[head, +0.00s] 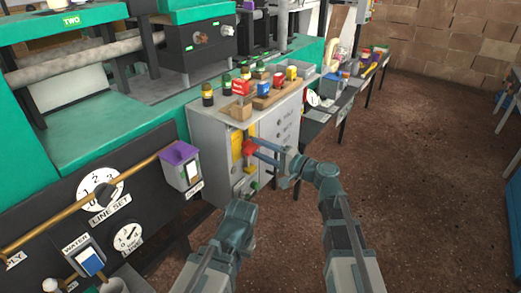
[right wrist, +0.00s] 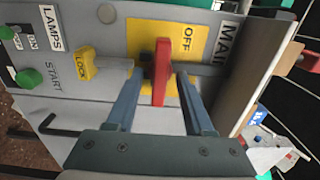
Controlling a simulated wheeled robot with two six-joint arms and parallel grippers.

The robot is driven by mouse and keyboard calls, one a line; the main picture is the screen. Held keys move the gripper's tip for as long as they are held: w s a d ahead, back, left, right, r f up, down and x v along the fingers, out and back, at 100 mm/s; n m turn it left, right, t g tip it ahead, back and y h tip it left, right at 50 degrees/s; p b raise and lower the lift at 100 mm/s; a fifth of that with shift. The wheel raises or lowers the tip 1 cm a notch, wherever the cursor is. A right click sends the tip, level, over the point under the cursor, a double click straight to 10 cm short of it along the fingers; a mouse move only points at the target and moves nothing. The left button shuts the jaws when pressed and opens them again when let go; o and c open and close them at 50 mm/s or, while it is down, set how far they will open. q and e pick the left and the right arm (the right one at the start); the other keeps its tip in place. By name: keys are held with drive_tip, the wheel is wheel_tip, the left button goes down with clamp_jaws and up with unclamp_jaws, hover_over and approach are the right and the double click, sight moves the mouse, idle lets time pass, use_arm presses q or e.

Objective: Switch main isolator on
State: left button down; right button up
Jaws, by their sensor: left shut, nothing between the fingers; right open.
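The main isolator's red handle (right wrist: 161,72) stands on a yellow plate (right wrist: 140,40) marked OFF in the right wrist view. In that picture the handle points along the image's vertical. My right gripper (right wrist: 155,85) is open, with one finger on each side of the handle. In the head view the red handle (head: 247,147) is on the front of the grey cabinet (head: 213,130), with my right gripper (head: 262,152) reaching it from the right. My left gripper (head: 243,205) is shut and empty, lower down in front of the cabinet.
A yellow LOCK piece (right wrist: 86,63) sits left of the handle, with a green START button (right wrist: 28,78) farther left. Open brown floor (head: 420,160) lies to the right.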

clamp_jaws()
idle(1.4)
